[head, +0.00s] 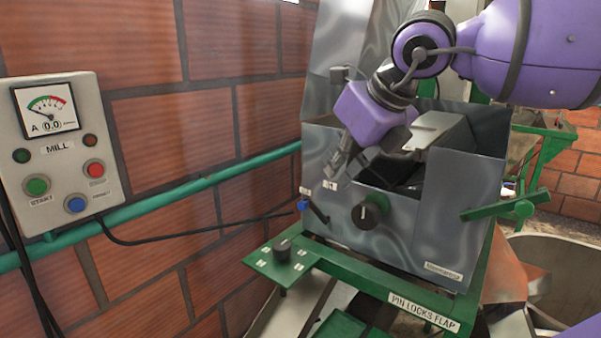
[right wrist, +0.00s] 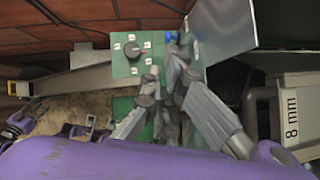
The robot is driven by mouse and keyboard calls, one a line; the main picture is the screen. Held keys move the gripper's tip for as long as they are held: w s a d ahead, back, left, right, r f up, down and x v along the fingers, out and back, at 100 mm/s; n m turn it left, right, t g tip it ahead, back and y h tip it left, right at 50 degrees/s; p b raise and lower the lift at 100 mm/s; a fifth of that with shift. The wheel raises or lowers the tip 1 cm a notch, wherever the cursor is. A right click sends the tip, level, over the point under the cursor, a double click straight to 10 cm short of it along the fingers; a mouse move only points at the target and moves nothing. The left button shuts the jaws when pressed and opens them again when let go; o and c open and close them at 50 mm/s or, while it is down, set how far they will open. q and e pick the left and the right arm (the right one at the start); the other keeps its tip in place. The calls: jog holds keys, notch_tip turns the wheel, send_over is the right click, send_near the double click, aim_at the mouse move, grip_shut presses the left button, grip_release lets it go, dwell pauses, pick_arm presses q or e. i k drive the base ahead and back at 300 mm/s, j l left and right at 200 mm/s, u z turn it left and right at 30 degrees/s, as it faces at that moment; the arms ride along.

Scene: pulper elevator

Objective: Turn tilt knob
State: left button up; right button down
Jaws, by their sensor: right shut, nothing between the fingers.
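A dark round knob (head: 284,250) stands on a green plate (head: 262,265) with several small white labels, too small to read. A larger black and green knob (head: 370,211) is on the front of the grey metal box (head: 410,235). I cannot tell which one is the tilt knob. My right gripper (head: 333,168) is shut and empty, in front of the box's upper left, above and apart from both knobs. In the right wrist view, the fingers (right wrist: 176,66) are right of the plate knob (right wrist: 132,50). My left gripper is not in view.
A blue-tipped lever (head: 312,208) is on the box left of the larger knob. A green handle (head: 505,206) sticks out at right. A "PIN LOCKS FLAP" label (head: 423,312) is on the green frame. A MILL control panel (head: 60,150) hangs at left.

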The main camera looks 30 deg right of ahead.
aim_at(280, 249)
jog(key=k+j, duration=0.85)
